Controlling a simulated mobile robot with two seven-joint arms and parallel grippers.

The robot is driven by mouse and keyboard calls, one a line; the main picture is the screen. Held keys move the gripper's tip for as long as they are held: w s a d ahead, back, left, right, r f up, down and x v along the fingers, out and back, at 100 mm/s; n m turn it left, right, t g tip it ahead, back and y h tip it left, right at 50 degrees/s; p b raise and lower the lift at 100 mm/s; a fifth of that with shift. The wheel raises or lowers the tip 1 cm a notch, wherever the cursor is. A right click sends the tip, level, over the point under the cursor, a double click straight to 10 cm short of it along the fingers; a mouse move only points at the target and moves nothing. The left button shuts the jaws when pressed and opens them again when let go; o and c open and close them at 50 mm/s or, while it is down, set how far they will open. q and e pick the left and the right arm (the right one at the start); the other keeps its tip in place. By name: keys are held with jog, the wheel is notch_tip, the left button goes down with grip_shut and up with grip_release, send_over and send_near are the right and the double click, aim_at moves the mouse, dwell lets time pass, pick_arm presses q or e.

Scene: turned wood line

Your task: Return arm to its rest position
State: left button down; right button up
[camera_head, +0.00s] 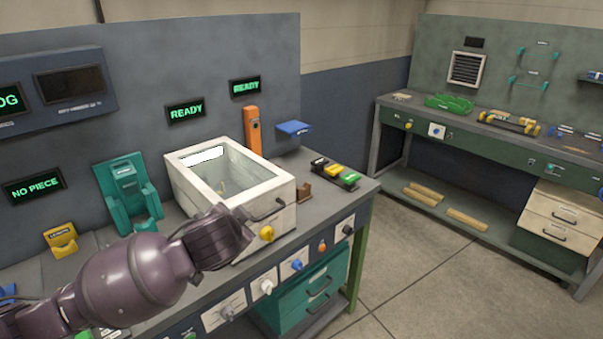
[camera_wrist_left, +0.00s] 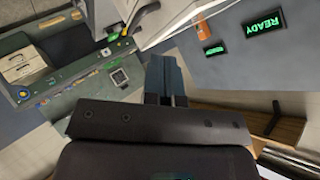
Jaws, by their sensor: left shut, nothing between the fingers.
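My left arm (camera_head: 135,280) reaches in from the left in the head view, low in front of the workbench. Its dark wrist end (camera_head: 218,238) overlaps the front left corner of a white box with a clear top (camera_head: 285,192); I cannot tell if they touch. In the left wrist view my left gripper (camera_wrist_left: 163,64) is shut with nothing between its fingers. In the head view its fingers cannot be made out. My right gripper is in neither view.
Knobs line the bench's front. A green workbench (camera_head: 480,138) stands at right across clear floor (camera_head: 440,275).

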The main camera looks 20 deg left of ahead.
pick_arm(q)
jog(key=w+d+r+m+t+h, duration=0.1)
jog(key=w+d+m+t+h, duration=0.2)
jog(key=w+d+m+h, duration=0.15)
notch_tip(320, 180, down, 6)
jog(key=s+d+t+h, duration=0.1)
jog(key=s+d+h, duration=0.1)
jog(key=h, duration=0.1)
jog(key=s+a+f+n+g+y+b, duration=0.1)
jog(key=s+a+f+n+g+y, duration=0.2)
jog(key=s+f+n, duration=0.5)
jog(key=s+f, duration=1.3)
jog(key=f, duration=0.2)
jog(key=shift+s, duration=0.2)
